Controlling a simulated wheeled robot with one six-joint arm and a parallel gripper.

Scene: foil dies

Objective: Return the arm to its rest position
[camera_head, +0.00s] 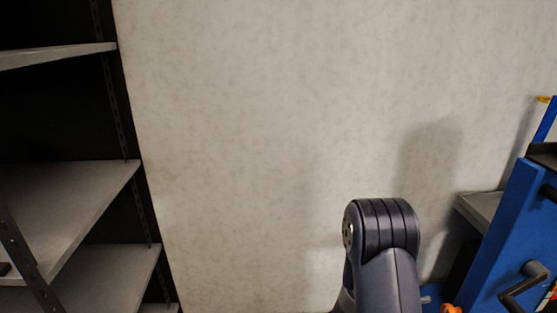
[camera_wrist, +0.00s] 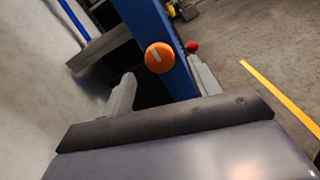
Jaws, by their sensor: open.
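My arm (camera_head: 385,255) rises at the bottom of the head view, right of centre, in front of the pale wall. My gripper (camera_wrist: 164,86) shows in the wrist view as two grey fingers spread apart beyond the dark edge of my wrist. No object is held between the fingers. In the head view the gripper cannot be made out.
A shelf rack (camera_head: 75,205) stands at the left. A blue cabinet (camera_head: 512,225) with black handles is at the right. An orange round thing (camera_wrist: 158,57) and a small red one (camera_wrist: 192,47) show beyond the fingers. Floor (camera_wrist: 240,85) with a yellow line (camera_wrist: 275,92) lies right.

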